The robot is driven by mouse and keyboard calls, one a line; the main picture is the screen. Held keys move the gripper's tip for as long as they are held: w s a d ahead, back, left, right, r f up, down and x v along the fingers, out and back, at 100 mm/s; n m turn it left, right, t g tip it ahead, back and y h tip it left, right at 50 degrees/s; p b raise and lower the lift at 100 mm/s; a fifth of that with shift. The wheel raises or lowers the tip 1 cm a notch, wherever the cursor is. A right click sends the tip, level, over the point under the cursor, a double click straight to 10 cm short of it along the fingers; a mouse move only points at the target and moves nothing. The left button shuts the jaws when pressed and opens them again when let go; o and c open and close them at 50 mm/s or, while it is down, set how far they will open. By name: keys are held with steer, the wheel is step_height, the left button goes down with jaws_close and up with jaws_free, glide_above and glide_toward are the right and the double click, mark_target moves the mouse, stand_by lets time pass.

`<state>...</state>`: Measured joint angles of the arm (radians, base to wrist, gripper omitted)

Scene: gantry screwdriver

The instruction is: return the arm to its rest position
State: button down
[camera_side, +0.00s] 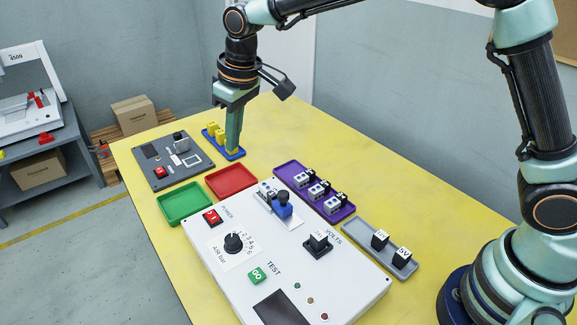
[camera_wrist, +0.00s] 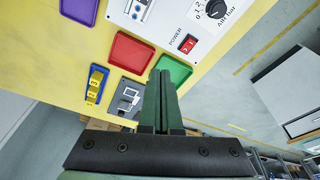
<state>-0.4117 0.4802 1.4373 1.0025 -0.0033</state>
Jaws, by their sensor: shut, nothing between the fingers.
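My gripper (camera_side: 233,150) is at the far end of the yellow table in the side view, pointing down with its fingers together and nothing between them. Its tip shows in front of the blue tray (camera_side: 238,156) with yellow blocks (camera_side: 212,130); I cannot tell its exact height above the table. My arm stretches from the right across the top of the picture. In the wrist view my gripper (camera_wrist: 160,74) shows as two green fingers side by side, overlapping the area between the red and green trays.
The white control box (camera_side: 280,250) fills the near table. Around it lie a green tray (camera_side: 184,203), red tray (camera_side: 231,181), purple tray (camera_side: 290,170) and grey tray (camera_side: 365,238). A grey panel (camera_side: 160,175) stands left of the blue tray. The table's right side (camera_side: 350,160) is clear.

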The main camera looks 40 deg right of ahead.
steer(key=s+d+r+m+t, duration=0.1)
steer(key=s+d+r+m, duration=0.1)
steer(key=s+d+r, duration=0.35)
steer(key=s+d+m+t+h, duration=0.1)
steer(key=s+d+m+t, duration=0.1)
steer(key=s+d, duration=1.1)
steer(key=shift+s+d+m, duration=0.3)
steer(key=shift+d+m, duration=0.1)
steer(key=shift+d, duration=0.75)
